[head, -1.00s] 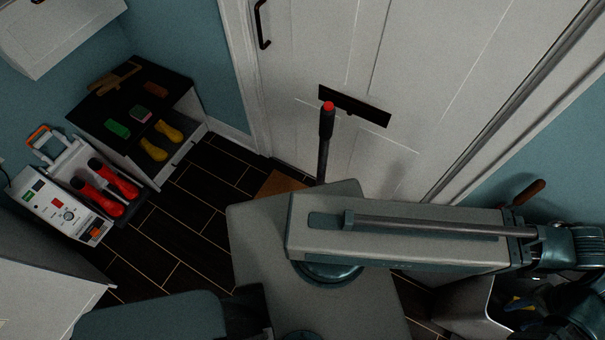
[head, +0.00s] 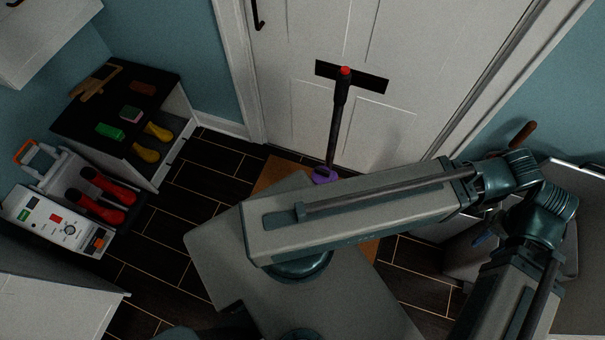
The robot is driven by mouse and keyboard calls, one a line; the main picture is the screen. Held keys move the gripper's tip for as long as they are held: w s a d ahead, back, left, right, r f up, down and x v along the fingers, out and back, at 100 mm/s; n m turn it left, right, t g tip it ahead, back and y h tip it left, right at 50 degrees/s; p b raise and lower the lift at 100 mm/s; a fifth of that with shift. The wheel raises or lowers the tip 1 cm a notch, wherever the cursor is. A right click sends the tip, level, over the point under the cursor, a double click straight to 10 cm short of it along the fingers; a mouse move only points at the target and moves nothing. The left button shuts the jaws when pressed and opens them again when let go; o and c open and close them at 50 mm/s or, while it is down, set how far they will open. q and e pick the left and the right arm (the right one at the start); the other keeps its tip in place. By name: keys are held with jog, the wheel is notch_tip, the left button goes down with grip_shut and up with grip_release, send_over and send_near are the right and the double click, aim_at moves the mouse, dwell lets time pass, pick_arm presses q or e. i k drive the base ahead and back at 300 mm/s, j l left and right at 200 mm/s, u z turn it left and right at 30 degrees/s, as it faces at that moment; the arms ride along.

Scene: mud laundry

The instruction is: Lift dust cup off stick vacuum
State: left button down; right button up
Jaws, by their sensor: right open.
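The stick vacuum (head: 336,120) stands upright in front of the white door, a dark stick with a red tip. A purple part (head: 325,175) shows at its lower end, partly hidden behind my right arm; I cannot tell whether this is the dust cup. Nothing held shows. My left gripper is not in view.
A brown mat (head: 270,175) lies by the door on the dark tiled floor. At left are a dark-topped cabinet (head: 75,122) with brushes and yellow items, and a white unit (head: 35,215) beside red-handled items. A pale bin and a brown handle (head: 523,132) are at right.

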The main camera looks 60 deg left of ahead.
aim_at(320, 175)
jog(key=j+u, duration=0.1)
jog(key=u, duration=1.7)
jog(key=k+l+u, duration=0.2)
jog(key=l+u, duration=0.25)
jog(key=l, duration=0.15)
jog(key=k+l, duration=0.1)
jog(key=l+z, duration=0.35)
